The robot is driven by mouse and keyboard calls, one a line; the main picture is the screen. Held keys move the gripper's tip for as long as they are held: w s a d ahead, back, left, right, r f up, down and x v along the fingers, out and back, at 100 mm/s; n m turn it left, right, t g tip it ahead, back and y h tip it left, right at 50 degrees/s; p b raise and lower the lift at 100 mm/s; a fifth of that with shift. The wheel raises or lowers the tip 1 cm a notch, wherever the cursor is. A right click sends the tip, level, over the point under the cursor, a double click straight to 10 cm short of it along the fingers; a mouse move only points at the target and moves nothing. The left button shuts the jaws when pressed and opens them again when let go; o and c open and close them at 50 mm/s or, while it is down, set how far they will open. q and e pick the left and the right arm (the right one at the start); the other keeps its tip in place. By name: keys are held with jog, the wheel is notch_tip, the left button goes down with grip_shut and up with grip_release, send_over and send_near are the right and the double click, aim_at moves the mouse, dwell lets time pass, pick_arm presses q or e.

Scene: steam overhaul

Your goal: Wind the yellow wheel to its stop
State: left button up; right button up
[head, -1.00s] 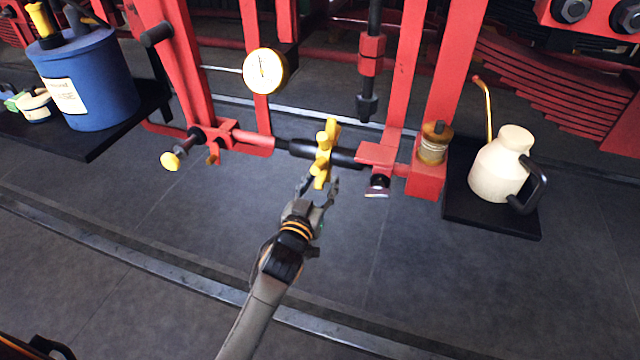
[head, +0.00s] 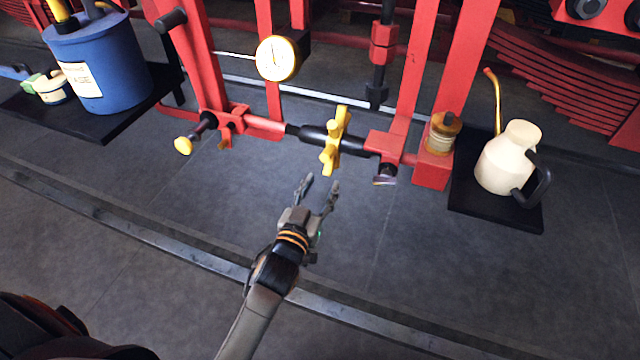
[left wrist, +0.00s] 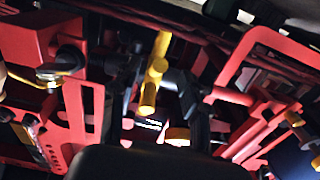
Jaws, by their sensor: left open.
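The yellow wheel (head: 336,140) sits on a black horizontal shaft between red brackets, in the middle of the head view. Its lobed bars stand nearly upright. In the left wrist view the yellow wheel (left wrist: 153,75) shows near the middle, seen close to edge-on. My left gripper (head: 319,184) is open and empty, below and a little left of the wheel, with a gap between its fingertips and the wheel. My right gripper is not in view.
A dial gauge (head: 277,58) hangs on the frame above left. A yellow-ended knob (head: 183,145) sticks out at left. A cream oil can (head: 508,158) stands on a black shelf at right. A blue drum (head: 100,62) stands at left. Floor before the wheel is clear.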

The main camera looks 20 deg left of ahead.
aim_at(327, 156)
pick_arm(q)
notch_tip(327, 156, up, 7)
jog(key=s+p, duration=0.2)
jog(key=p, duration=0.1)
jog(key=shift+w+f, duration=0.2)
jog(key=shift+w, duration=2.9)
jog(key=shift+c, duration=0.5)
grip_shut()
jog(key=shift+f, duration=0.1)
